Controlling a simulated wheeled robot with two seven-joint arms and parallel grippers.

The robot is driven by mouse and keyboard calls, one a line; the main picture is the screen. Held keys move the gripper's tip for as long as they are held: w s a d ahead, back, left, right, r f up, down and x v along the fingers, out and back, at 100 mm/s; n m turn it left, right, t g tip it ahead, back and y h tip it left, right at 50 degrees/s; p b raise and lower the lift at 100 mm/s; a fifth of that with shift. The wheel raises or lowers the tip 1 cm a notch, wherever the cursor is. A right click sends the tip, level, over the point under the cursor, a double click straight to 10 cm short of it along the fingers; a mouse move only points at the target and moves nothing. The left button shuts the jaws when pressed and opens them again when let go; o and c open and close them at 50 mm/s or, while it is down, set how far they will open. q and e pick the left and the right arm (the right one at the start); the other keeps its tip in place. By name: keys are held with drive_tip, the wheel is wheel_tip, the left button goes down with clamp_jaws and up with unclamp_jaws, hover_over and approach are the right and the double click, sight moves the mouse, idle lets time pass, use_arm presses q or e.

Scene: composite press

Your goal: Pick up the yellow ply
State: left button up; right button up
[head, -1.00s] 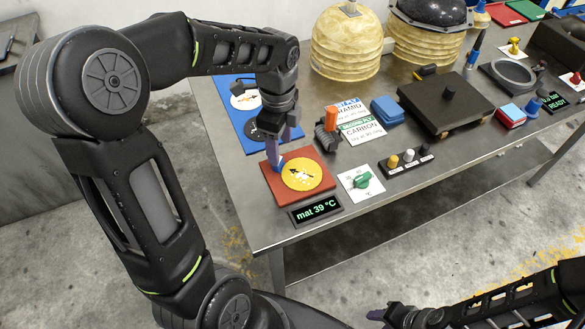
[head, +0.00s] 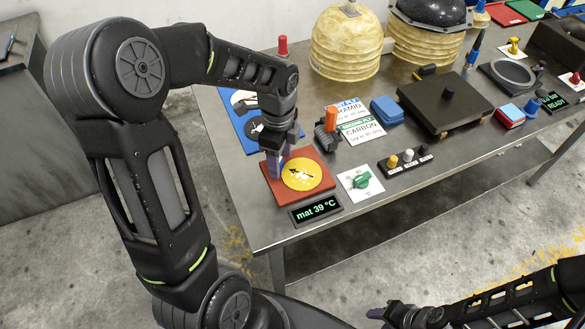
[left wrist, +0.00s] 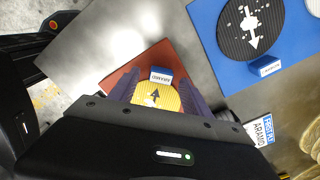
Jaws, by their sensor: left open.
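The yellow ply (head: 302,174) is a round yellow disc with a black arrow and pale marks. It lies flat on the red heated mat (head: 325,193). In the left wrist view the ply (left wrist: 148,98) carries a small blue labelled tab (left wrist: 161,75) at its edge. My left gripper (head: 274,168) points down at the ply's left edge, over the mat, and hides the tab in the head view. In the left wrist view its open purple fingers stand on either side of the tab. My right gripper (head: 382,315) is low in the head view, away from the table; its jaw gap is unclear.
A blue mat with a dark disc (left wrist: 255,30) lies beside the red mat. A temperature display (head: 316,208) and a green knob (head: 361,180) stand close by. An orange-handled roller (head: 327,135) and instruction cards (head: 360,130) lie to the right.

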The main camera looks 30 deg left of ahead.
use_arm(q)
clamp_jaws()
idle(0.6)
